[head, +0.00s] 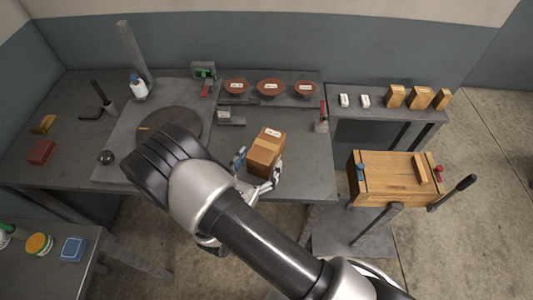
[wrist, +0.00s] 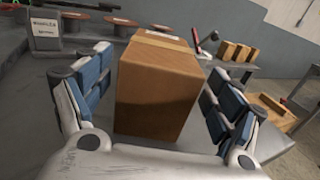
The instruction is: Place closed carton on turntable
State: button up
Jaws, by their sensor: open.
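The closed carton (head: 267,152) is a brown box with tape and a white label on top, standing on the grey table. In the wrist view the carton (wrist: 158,88) stands upright between the blue-padded fingers of my gripper (wrist: 160,100). The fingers are spread to either side, with a visible gap at the right; contact at the left is hard to judge. In the head view my gripper (head: 258,176) is at the carton's near side. The turntable (head: 168,125) is a dark round disc left of the carton, partly hidden by my arm.
A labelled grey block (head: 231,118) lies between the turntable and carton. A red-topped tool (head: 322,117) stands to the right.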

aim_at(266, 149)
jog(key=b+x, duration=0.1)
jog(key=x, duration=0.4)
jog(key=shift+w+a, duration=0.1)
jog(key=c, duration=1.4)
notch_tip(266, 149, up, 20)
jog(key=p, duration=0.6)
